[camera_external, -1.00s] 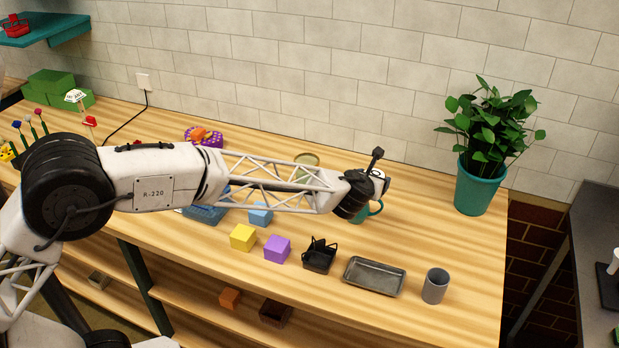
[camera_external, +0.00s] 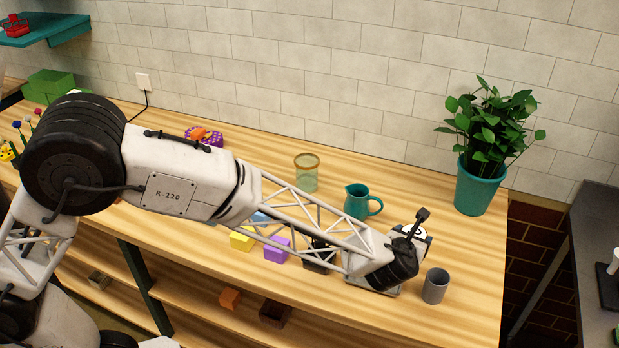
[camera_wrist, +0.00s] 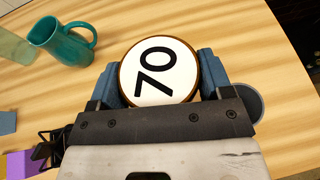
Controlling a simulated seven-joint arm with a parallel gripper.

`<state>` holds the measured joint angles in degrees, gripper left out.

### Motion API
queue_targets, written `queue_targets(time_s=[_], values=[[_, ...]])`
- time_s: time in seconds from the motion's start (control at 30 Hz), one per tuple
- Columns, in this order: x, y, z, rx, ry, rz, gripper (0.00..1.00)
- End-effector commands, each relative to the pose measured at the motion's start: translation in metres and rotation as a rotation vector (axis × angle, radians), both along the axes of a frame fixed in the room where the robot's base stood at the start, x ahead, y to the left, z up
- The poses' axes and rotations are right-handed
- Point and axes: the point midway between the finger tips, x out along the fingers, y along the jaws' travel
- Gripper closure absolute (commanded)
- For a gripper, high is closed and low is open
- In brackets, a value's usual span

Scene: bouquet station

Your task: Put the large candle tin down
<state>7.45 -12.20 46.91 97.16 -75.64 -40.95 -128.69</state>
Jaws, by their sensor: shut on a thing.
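The large candle tin (camera_wrist: 160,72) has a round white top with a brown rim and a black "70". My gripper (camera_wrist: 158,82) is shut on it, with one blue finger on each side in the wrist view. In the external view, the tin's white top (camera_external: 416,231) shows just behind my black wrist (camera_external: 396,262), above the right part of the bench. The tin's lower part is hidden, so I cannot tell whether it touches the wood.
A grey cup (camera_external: 435,287) stands close on the right. A teal pitcher (camera_external: 357,202) and a glass jar (camera_external: 306,174) stand behind. Bare wood lies toward the potted plant (camera_external: 473,188).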

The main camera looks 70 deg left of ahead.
Motion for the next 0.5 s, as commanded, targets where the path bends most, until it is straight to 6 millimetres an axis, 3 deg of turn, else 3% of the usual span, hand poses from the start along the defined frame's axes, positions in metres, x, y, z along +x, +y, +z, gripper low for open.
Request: queue_targets(time_s=[0.2,0.5], values=[[-0.009,-0.048,-0.003,0.001,0.0,-0.021,0.59],[-0.024,-0.1,-0.007,0.001,0.001,-0.045,0.59]])
